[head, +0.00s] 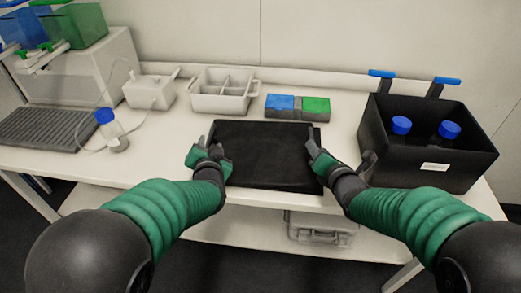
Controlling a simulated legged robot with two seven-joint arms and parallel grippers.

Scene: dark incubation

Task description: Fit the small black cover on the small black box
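The black cover (265,150) is a flat dark panel at the middle front of the table, between my two hands. The small black box (430,150) stands open at the right of the table, with a white label on its front. My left gripper (208,156) is at the cover's left edge; whether its fingers close on that edge is unclear. My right gripper (341,157) is at the cover's right edge, with its fingers spread apart. The cover's underside is hidden, so I cannot tell whether it rests on the table.
Two blue-capped bottles (449,131) are in the box, and two blue-topped handles (446,80) rise behind it. A blue and green block (297,107), a white divided caddy (223,91) and a blue-capped bottle (112,130) stand on the table. A grey case (320,229) lies on the lower shelf.

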